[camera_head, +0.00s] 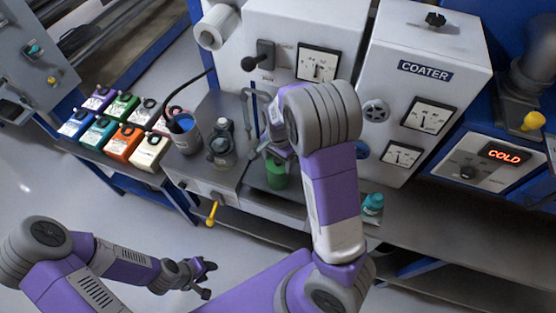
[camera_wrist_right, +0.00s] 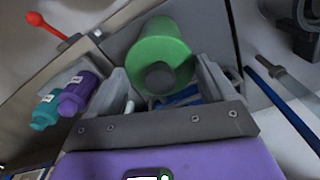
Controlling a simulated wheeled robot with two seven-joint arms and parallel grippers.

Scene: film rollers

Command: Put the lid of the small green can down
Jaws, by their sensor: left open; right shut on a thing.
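The small green can (camera_head: 277,175) stands on the grey bench, partly hidden behind my right arm. My right gripper (camera_head: 272,152) is just above it. In the right wrist view, a green round body (camera_wrist_right: 160,45) fills the space beyond the fingers, with a dark round knob (camera_wrist_right: 160,77) in front of it. My right gripper (camera_wrist_right: 164,80) is shut on the lid by this knob. I cannot tell whether the lid touches the can's rim. My left gripper (camera_head: 203,277) is open and empty, low over the floor at the left.
A dark-lidded jar (camera_head: 222,145) and a blue-filled beaker (camera_head: 184,132) stand left of the can. A teal bottle (camera_head: 372,204) is to the right; a purple bottle (camera_wrist_right: 78,95) shows in the wrist view. The white coater (camera_head: 425,90) stands behind. Coloured boxes (camera_head: 126,138) sit far left.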

